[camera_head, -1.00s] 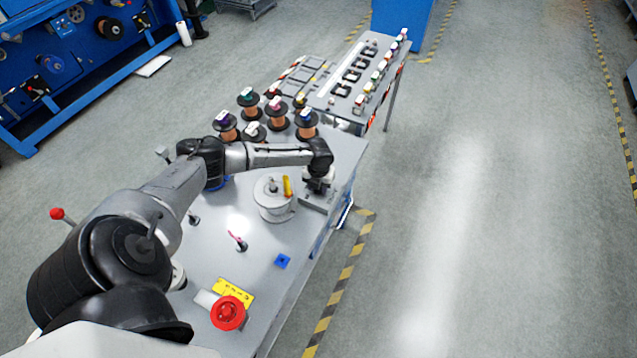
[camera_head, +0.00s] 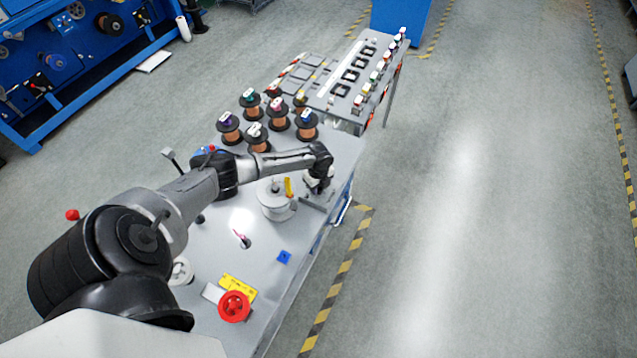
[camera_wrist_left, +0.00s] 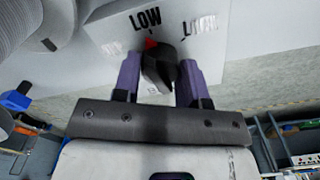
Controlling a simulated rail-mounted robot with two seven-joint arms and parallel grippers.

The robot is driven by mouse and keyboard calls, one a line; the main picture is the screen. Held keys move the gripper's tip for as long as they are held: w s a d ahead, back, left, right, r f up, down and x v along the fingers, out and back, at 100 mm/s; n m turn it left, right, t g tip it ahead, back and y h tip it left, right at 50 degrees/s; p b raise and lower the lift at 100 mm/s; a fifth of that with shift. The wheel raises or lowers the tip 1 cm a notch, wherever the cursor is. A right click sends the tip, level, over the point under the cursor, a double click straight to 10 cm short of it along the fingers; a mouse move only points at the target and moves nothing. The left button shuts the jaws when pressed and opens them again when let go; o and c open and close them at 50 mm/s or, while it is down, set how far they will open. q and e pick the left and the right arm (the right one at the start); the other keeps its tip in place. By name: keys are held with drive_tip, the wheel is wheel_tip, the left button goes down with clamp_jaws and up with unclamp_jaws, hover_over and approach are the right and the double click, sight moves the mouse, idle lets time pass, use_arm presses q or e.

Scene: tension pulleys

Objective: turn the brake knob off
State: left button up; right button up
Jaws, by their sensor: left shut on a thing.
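The brake knob (camera_wrist_left: 158,72) is black with a red mark at its far end, under the word LOW on a pale label plate (camera_wrist_left: 110,28). The red mark points close to LOW. More lettering to the left and right of LOW is blurred. My left gripper (camera_wrist_left: 160,82) is shut on the knob, with one purple finger on each side of it. In the head view my left gripper (camera_head: 317,184) is at the right edge of the table, beside the white drum, and the knob is hidden there by the gripper and wrist. My right gripper is not in view.
A white drum (camera_head: 274,204) with a yellow piece stands just left of my gripper. Several copper spools (camera_head: 279,118) stand behind the arm. Floor to the right is clear.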

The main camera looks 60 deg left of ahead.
use_arm(q)
drive_tip(key=n+p, duration=0.2)
drive_tip(key=n, duration=0.2)
drive_tip(key=shift+r+n, duration=0.15)
drive_tip(key=shift+n, duration=0.15)
drive_tip(key=shift+n+p, duration=0.9)
drive_tip(key=shift+n, duration=1.7)
drive_tip(key=o, duration=0.9)
drive_tip(key=shift+r+p, duration=0.3)
drive_tip(key=shift+r, duration=0.15)
drive_tip(key=shift+r+p, duration=1.05)
drive_tip(key=shift+r, duration=5.3)
